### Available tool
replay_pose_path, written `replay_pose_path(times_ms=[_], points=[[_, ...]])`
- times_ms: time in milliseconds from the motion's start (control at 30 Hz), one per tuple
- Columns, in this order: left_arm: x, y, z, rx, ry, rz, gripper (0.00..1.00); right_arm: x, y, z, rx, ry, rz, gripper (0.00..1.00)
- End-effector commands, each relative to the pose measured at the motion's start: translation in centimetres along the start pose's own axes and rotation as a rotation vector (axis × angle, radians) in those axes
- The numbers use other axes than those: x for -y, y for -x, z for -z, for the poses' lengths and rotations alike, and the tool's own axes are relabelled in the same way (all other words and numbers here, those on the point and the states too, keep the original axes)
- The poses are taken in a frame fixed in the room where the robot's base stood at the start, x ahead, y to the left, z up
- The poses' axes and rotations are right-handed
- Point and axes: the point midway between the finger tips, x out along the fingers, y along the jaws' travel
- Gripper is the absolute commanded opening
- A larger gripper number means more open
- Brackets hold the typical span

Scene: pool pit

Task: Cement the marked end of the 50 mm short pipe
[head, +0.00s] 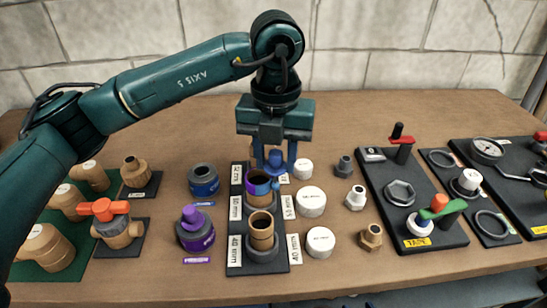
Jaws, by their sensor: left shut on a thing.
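My left gripper (275,156) points down over the black pipe rack and is shut on a blue dauber cap (275,160). The cap is right above a short tan pipe (259,198) standing upright in the rack's middle place, by the 50 mm label. This pipe's upper end shows purple and blue colour. I cannot tell whether the dauber touches it. The dark cement can (203,183) with a blue band stands left of the rack with its top open. The purple primer can (196,234) with its purple cap stands in front of it. My right gripper is not in view.
Another tan pipe (261,236) stands in the front of the rack (236,262). White round caps (311,203) and small fittings (356,197) stand to the right. A valve with an orange handle (105,212) is at left; a black tool board (385,190) is at right.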

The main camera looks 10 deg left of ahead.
Motion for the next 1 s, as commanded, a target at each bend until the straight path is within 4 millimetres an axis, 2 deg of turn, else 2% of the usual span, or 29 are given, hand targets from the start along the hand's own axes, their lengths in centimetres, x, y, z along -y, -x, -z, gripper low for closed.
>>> replay_pose_path(times_ms=[1000], points=[[-0.5, 0.0, -2.6, 0.0, 0.001, 0.0, 0.22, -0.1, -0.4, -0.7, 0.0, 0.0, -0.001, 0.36]])
